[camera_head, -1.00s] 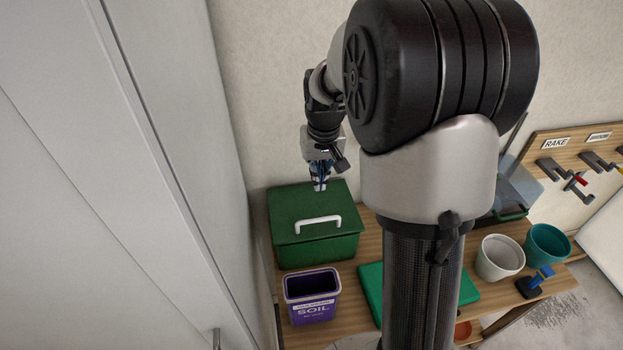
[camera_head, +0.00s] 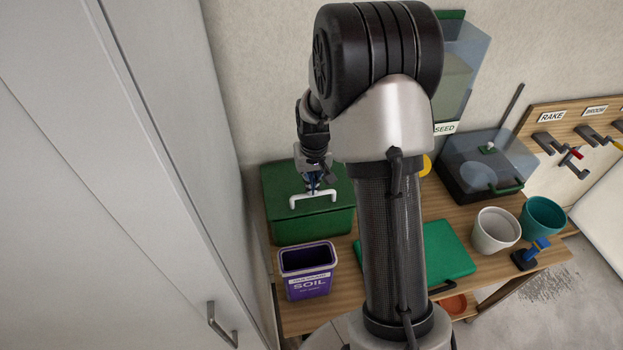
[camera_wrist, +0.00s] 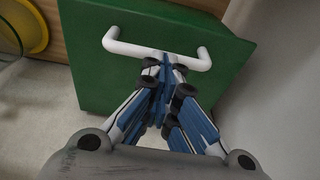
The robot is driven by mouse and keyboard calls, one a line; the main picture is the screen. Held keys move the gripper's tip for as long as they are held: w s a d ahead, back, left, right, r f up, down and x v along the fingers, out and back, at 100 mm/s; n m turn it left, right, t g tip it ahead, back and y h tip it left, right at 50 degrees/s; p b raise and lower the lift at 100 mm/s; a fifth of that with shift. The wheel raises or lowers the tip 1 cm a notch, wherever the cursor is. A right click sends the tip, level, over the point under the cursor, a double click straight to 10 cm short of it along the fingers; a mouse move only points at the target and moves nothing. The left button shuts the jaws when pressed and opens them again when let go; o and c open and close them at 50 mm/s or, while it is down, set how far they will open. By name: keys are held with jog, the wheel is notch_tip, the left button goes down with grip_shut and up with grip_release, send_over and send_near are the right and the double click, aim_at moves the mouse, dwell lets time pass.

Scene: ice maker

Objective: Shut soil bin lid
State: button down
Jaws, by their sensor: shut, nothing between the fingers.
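The green bin (camera_head: 333,222) stands on the wooden bench beside the wall. Its green lid (camera_head: 279,185) lies flat on top with no visible gap, and also fills much of the wrist view (camera_wrist: 100,78). A white handle (camera_head: 294,203) is on the lid; in the wrist view the handle (camera_wrist: 130,48) spans above my fingers. My gripper (camera_head: 312,189) is shut and empty, pointing down at the lid by the middle of the handle. In the wrist view my fingertips (camera_wrist: 165,68) overlap the handle bar; I cannot tell whether they touch it.
A purple container labelled SOIL (camera_head: 307,272) stands in front of the bin. A green board (camera_head: 442,250), a white pot (camera_head: 496,232) and a teal pot (camera_head: 543,220) are to the right. A tall grey cabinet (camera_head: 140,170) closes off the left side.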

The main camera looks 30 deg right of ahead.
jog(key=shift+s+a+f+b, duration=0.1)
jog(key=shift+s+f+b, duration=0.1)
jog(key=shift+f+b, duration=0.25)
jog(key=shift+s+a+f+b, duration=0.1)
jog(key=shift+s+f+b, duration=0.1)
jog(key=shift+f, duration=0.3)
jog(key=shift+r+p, duration=0.4)
jog(key=shift+r, duration=0.15)
notch_tip(320, 180, up, 13)
jog(key=s+p, duration=0.2)
jog(key=p, duration=0.1)
jog(key=shift+s+a+p, duration=0.3)
jog(key=shift+p, duration=0.05)
jog(key=s+a+r+n+t+b, duration=0.1)
jog(key=s+a+r+b, duration=0.3)
jog(key=s, duration=0.4)
jog(key=s+a+r+n+t+b, duration=0.1)
jog(key=s+a+r+b, duration=0.15)
jog(key=s+a, duration=0.4)
jog(key=s+a+f+n+t+b, duration=0.1)
jog(key=s+a+b, duration=0.1)
jog(key=s, duration=0.7)
jog(key=shift+s+a+f, duration=0.2)
jog(key=shift+s+f, duration=0.05)
jog(key=shift+f, duration=0.15)
jog(key=shift+a, duration=0.15)
